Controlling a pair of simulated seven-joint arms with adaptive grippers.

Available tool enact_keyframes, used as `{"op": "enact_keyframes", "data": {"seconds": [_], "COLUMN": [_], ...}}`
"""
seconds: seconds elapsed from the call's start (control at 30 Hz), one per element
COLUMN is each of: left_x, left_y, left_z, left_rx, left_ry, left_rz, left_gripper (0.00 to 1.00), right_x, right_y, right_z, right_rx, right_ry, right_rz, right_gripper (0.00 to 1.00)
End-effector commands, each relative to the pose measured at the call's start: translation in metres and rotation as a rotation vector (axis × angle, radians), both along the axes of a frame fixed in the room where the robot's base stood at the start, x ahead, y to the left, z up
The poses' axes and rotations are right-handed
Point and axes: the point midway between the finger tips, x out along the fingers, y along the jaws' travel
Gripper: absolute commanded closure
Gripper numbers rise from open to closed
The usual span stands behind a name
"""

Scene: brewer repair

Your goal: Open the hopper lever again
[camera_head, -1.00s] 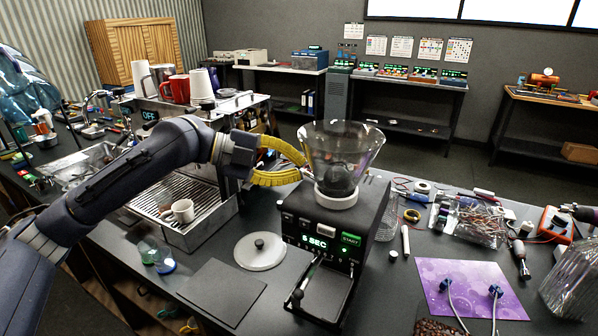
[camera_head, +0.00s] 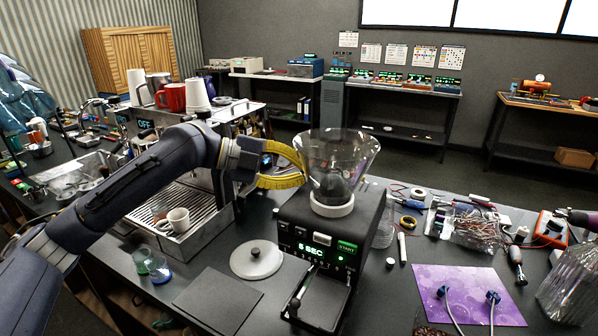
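The grinder (camera_head: 330,225) stands on the dark counter, its front display reading 5 SEC. Its clear glass hopper (camera_head: 352,155) sits upright on a pale collar (camera_head: 331,208), with a dark mass inside. I cannot make out the hopper lever; it may be hidden at the collar or behind my fingers. My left gripper (camera_head: 303,174), with yellow curved fingers, reaches in from the left. Its tips are beside the hopper's lower left side and overlap it in the picture; I cannot tell whether they touch. Nothing held shows between the fingers. My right gripper is not in view.
A round lid (camera_head: 256,260) and a dark mat (camera_head: 217,301) lie in front. A purple mat (camera_head: 470,293), wires and tools crowd the right side.

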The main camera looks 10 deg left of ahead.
Motion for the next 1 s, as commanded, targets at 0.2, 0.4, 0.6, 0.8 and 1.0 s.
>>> {"op": "enact_keyframes", "data": {"seconds": [0.2,0.4,0.6,0.8,1.0], "left_x": [-0.002,-0.013,-0.015,-0.008,-0.003], "left_y": [0.002,0.018,0.05,0.082,0.104], "left_z": [0.002,0.013,0.028,0.04,0.048], "left_rx": [0.0,0.0,-0.001,-0.001,-0.001], "left_ry": [-0.001,-0.002,0.002,0.001,0.0], "left_rz": [0.0,0.0,0.001,-0.001,-0.002], "left_gripper": [1.0,1.0,1.0,1.0,1.0], "right_x": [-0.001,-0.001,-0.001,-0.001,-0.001], "right_y": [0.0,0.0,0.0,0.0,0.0], "right_z": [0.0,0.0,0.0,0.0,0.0], "right_rx": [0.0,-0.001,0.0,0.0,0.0], "right_ry": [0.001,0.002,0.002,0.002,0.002], "right_rz": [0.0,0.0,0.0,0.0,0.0], "right_gripper": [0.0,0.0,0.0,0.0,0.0]}}
